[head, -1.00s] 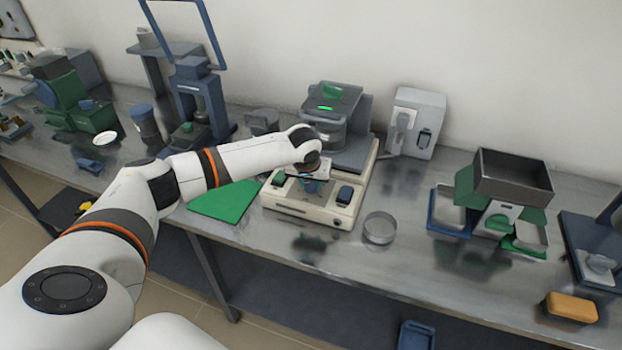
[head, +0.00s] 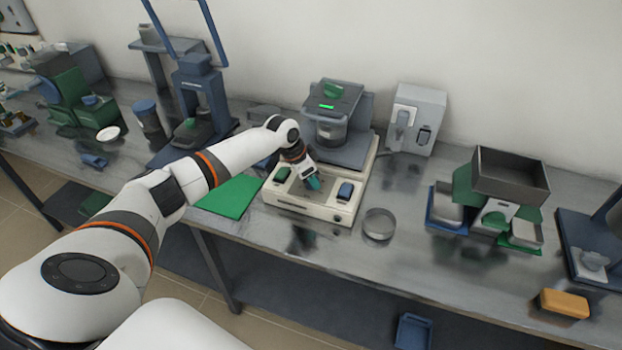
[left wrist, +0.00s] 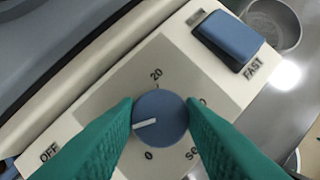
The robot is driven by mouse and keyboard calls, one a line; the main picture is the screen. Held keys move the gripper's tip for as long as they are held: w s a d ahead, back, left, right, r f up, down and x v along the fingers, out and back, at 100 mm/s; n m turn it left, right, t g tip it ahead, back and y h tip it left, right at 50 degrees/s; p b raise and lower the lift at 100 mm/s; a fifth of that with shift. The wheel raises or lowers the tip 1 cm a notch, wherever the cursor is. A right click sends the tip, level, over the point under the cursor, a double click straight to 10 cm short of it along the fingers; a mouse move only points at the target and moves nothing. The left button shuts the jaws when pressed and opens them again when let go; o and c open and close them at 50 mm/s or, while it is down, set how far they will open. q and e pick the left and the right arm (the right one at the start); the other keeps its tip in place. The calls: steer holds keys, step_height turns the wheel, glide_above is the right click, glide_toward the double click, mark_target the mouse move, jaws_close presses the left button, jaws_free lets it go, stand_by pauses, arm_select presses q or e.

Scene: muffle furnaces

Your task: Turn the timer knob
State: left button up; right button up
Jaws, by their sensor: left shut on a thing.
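The timer knob (left wrist: 160,118) is a round blue dial with a white pointer line, set on the light panel of the machine (head: 338,215). In the left wrist view its pointer lies to the lower left, between the 0 mark and the OFF side; a 20 mark shows above it. My left gripper (head: 314,184) reaches down onto the front panel in the head view. In the left wrist view its green fingers (left wrist: 160,120) are shut on the knob, one on each side. In the head view the knob is hidden by the gripper. My right gripper is not in view.
A blue switch (left wrist: 228,40) marked FAST sits on the same panel, right of the knob. A round metal dish (head: 379,223) stands just right of the machine. A green mat (head: 230,196) lies to its left.

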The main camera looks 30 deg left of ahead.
arm_select(q)
steer(key=shift+w+a+m+g+h+b, duration=0.1)
steer(key=shift+m+g+h+b, duration=0.25)
steer(key=shift+m+b, duration=0.6)
steer(key=shift+m+g+h+b, duration=0.15)
steer(key=shift+m+h+b, duration=0.3)
steer(key=shift+m, duration=0.9)
steer(key=o, duration=1)
steer(key=b+v, duration=0.2)
steer(key=v, duration=1)
steer(key=shift+r, duration=0.1)
